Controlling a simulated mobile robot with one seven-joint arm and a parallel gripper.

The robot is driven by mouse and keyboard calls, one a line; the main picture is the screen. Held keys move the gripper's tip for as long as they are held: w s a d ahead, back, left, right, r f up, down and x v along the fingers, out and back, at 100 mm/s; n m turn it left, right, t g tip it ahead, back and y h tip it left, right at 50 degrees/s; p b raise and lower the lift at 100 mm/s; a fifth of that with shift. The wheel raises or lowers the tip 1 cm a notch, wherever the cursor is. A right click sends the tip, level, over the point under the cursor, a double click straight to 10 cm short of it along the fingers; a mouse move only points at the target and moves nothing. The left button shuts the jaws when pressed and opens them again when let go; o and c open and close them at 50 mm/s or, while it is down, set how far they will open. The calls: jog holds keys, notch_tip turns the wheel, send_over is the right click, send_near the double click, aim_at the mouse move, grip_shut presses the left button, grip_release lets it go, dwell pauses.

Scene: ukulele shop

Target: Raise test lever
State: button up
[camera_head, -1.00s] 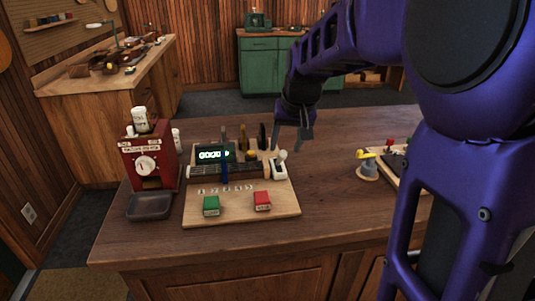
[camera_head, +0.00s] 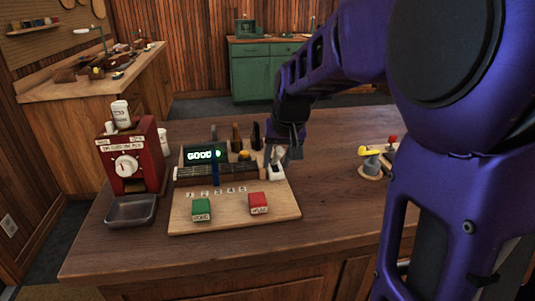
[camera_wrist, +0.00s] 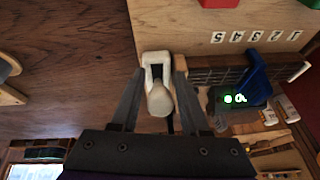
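The white test lever (camera_head: 277,158) sits in a white bracket at the right edge of the wooden test board (camera_head: 240,211). In the wrist view the pale lever knob (camera_wrist: 160,100) points towards the camera, with its white bracket (camera_wrist: 155,60) behind it. My gripper (camera_wrist: 159,88) is open, with one dark finger on each side of the lever and small gaps between. In the head view my gripper (camera_head: 286,155) is down at the lever and partly covers it. The board's display (camera_head: 202,155) reads "GOOD" in lit letters.
A green button block (camera_head: 201,209) and a red one (camera_head: 258,203) sit at the board's front. A red machine with a dial (camera_head: 131,164) and a grey tray (camera_head: 131,209) stand left. Bare tabletop lies between the board and that fixture.

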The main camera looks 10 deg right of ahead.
grip_shut()
dwell(1.2)
